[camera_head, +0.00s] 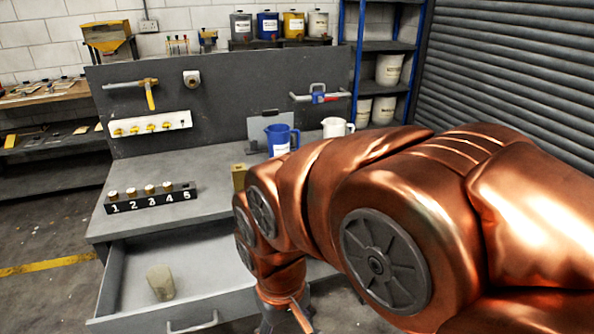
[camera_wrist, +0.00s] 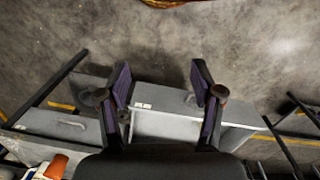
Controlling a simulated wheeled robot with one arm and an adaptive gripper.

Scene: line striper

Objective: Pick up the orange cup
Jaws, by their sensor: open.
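No orange cup can be made out for certain. In the wrist view, a small orange object (camera_wrist: 57,166) shows at the lower left, cut by the bottom edge; I cannot tell if it is the cup. My copper arm hides the right part of the bench in the head view. My gripper (camera_wrist: 160,78) is open and empty in the wrist view, its two fingers apart over the floor and a grey drawer front. In the head view my gripper cannot be made out clearly.
The grey bench (camera_head: 205,205) has an open drawer (camera_head: 125,285) holding a beige container (camera_head: 160,282). On the bench stand a numbered black rack (camera_head: 150,200), a blue jug (camera_head: 280,139) and a white jug (camera_head: 335,127). A blue-framed shelf (camera_head: 385,46) stands at the right.

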